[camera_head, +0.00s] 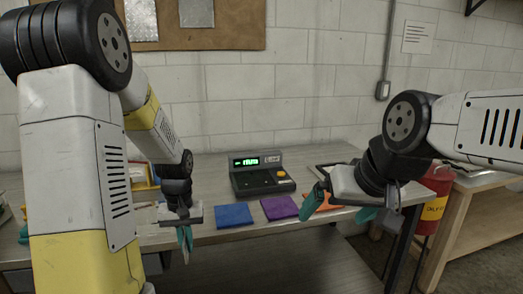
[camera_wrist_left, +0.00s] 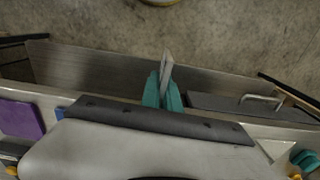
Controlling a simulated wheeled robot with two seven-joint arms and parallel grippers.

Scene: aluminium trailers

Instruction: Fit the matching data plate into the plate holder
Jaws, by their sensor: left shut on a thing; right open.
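My left gripper (camera_head: 184,238) hangs at the table's front edge, left of the blue square. Its teal fingers are shut on a thin, light grey metal piece, which points down. The left wrist view shows the same fingers (camera_wrist_left: 163,94) and the thin piece (camera_wrist_left: 166,66) edge-on, so no marking on it can be read. I cannot tell whether it is the data plate. My right gripper (camera_head: 340,207) is open, its teal fingers apart near the orange square at the table's right front. I cannot make out the plate holder for certain.
A blue square (camera_head: 234,215), a purple square (camera_head: 280,208) and a partly covered orange square (camera_head: 325,201) lie along the front of the table (camera_head: 215,178). A black device (camera_head: 262,178) with a green display stands behind them. A red cylinder (camera_head: 436,190) stands at right.

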